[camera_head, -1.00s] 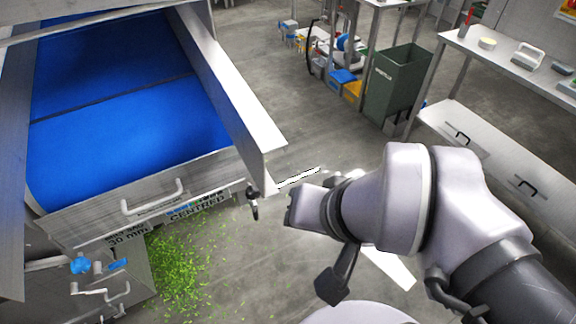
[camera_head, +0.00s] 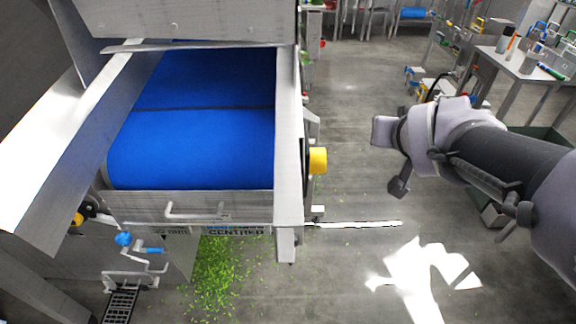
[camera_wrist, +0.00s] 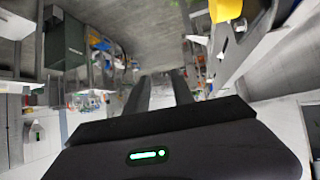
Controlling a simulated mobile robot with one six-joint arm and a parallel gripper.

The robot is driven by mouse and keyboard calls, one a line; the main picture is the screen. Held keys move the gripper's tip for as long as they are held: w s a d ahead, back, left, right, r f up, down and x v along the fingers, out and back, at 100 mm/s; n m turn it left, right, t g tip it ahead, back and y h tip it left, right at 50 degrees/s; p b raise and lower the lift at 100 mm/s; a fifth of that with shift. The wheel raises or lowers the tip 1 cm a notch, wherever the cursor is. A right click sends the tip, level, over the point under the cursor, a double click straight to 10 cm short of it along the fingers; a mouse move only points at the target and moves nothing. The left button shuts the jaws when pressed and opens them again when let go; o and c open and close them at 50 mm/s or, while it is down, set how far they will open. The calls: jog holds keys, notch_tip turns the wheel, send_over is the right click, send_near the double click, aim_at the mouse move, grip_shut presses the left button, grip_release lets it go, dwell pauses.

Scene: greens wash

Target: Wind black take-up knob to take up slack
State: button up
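The conveyor with its blue belt (camera_head: 190,148) is at the left in the head view. A yellow cylindrical part (camera_head: 318,160) sticks out from its right side, with a dark part against the frame behind it. A dark round part (camera_head: 90,208) shows at the left side, next to more yellow. I cannot tell whether either dark part is the black take-up knob. My gripper (camera_head: 381,132) is in the air to the right of the yellow part, apart from it. In the wrist view my fingers (camera_wrist: 158,82) stand apart with nothing between them. Yellow also shows at the top right there.
A metal side rail (camera_head: 288,150) runs along the belt's right edge. A blue valve handle (camera_head: 123,238) and pipes are at the lower left. Green scraps (camera_head: 220,270) lie on the floor. A table (camera_head: 520,65) with tools stands at the upper right. Floor between conveyor and arm is clear.

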jog(key=w+d+n+t+y+p, duration=0.1)
jog(key=w+d+n+t, duration=0.25)
jog(key=w, duration=0.95)
jog(key=w+a+f+n+y+p, duration=0.1)
jog(key=w+f+n+y, duration=0.2)
jog(key=w+n+y, duration=0.15)
jog(key=n+g+y+p, duration=0.3)
jog(key=n+g+y, duration=0.9)
jog(key=g+y, duration=0.25)
send_near(297, 238)
jog(key=shift+t, duration=0.4)
jog(key=a+b, duration=0.4)
jog(key=a, duration=0.7)
jog(key=shift+a+f, duration=0.15)
jog(key=shift+a, duration=0.05)
jog(key=shift+c, duration=0.4)
jog(key=shift+y, duration=0.3)
grip_shut()
